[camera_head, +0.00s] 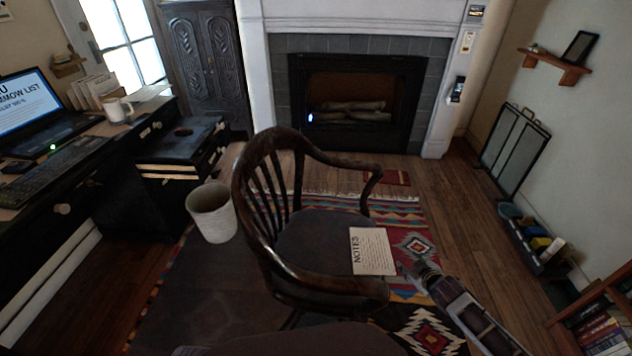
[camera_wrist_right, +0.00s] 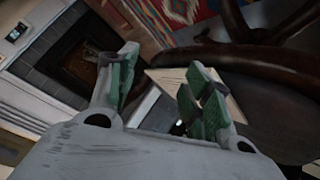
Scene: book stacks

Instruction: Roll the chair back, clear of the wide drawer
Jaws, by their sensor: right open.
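The chair (camera_head: 262,215) is dark wood with a curved back, spindles and a grey seat. It stands on the patterned rug in the middle of the head view, to the right of the desk. A NOTES pad (camera_head: 372,251) lies on the right part of its seat. The desk's front at left has a wide dark panel with a pale knob (camera_head: 62,208), seemingly the wide drawer. My right gripper (camera_head: 418,268) is just right of the pad. In the right wrist view it is open (camera_wrist_right: 160,88), with the pad (camera_wrist_right: 235,92) and chair arm beyond its green fingers. Contact is unclear.
A white waste bin (camera_head: 212,213) stands between chair and desk. A small black cabinet (camera_head: 181,143) is behind it. The fireplace (camera_head: 355,103) is at the back. A tool caddy (camera_head: 536,243) and bookshelf are at right. Wood floor (camera_head: 470,215) is clear right of the rug.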

